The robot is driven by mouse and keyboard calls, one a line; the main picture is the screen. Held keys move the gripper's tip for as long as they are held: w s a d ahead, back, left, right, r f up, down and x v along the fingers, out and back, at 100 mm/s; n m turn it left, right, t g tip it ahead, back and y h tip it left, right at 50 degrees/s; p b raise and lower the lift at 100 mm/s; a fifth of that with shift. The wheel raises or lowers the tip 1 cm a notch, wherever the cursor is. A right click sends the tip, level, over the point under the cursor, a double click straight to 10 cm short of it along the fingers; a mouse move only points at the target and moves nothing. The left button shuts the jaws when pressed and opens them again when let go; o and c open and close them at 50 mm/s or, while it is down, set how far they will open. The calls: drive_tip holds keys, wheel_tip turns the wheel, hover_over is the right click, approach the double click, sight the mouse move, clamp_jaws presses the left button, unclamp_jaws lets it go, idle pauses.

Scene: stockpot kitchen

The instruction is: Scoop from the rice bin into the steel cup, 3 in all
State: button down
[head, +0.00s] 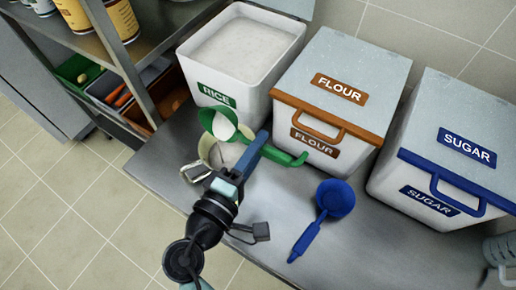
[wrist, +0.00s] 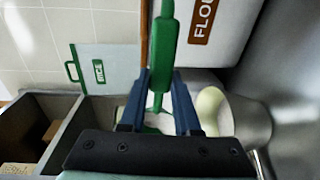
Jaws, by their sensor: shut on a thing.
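My gripper (head: 258,145) is shut on the handle of a green scoop (head: 290,158). The scoop's bowl hangs to the left of the fingers, in front of the rice bin (head: 228,95), with a white patch inside; I cannot tell how much rice it holds. The wrist view shows the green handle (wrist: 166,42) between the blue fingers (wrist: 160,85). A steel cup (head: 205,152) stands on the counter below the scoop bowl, partly hidden by it and the gripper. Its inside looks cream-coloured. The rice bin is open and holds white rice.
The closed flour bin (head: 340,90) and sugar bin (head: 445,150) stand to the right. A blue scoop (head: 335,199) lies on the counter before them. A shelf (head: 115,45) with jars and trays is at left. A green-handled rice lid (wrist: 110,70) shows in the wrist view.

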drive_tip(key=shift+s+a+f+t+h+b, duration=0.2)
drive_tip(key=shift+t+h+b, duration=0.3)
drive_tip(key=shift+b, duration=1.85)
drive_tip(key=shift+s+a+f+t+h+b, duration=0.1)
drive_tip(key=shift+s+f+t+h+b, duration=0.4)
drive_tip(key=shift+b, duration=1.8)
drive_tip(key=shift+w+r, duration=0.25)
drive_tip(key=shift+r, duration=0.2)
drive_tip(key=g+y, duration=0.1)
drive_tip(key=w+d+r+g+y, duration=0.1)
drive_tip(key=g+y, duration=0.1)
drive_tip(key=shift+w+d+r, duration=0.15)
drive_tip(key=shift+w+r, duration=0.1)
drive_tip(key=shift+w, duration=0.05)
drive_tip(key=shift+w+d+r+g+y, duration=0.15)
drive_tip(key=shift+w+g+y, duration=0.35)
drive_tip(key=shift+g, duration=0.55)
drive_tip(key=shift+w+d+r+g+y, duration=0.1)
drive_tip(key=shift+w+d+g+y, duration=0.1)
drive_tip(key=shift+g+y, duration=0.65)
drive_tip(key=shift+w+d+r+g+y, duration=0.15)
drive_tip(key=shift+w+g+y, duration=0.25)
drive_tip(key=shift+g, duration=0.8)
drive_tip(key=shift+f, duration=0.15)
drive_tip(key=shift+d+y, duration=0.1)
drive_tip(key=shift+y, duration=0.15)
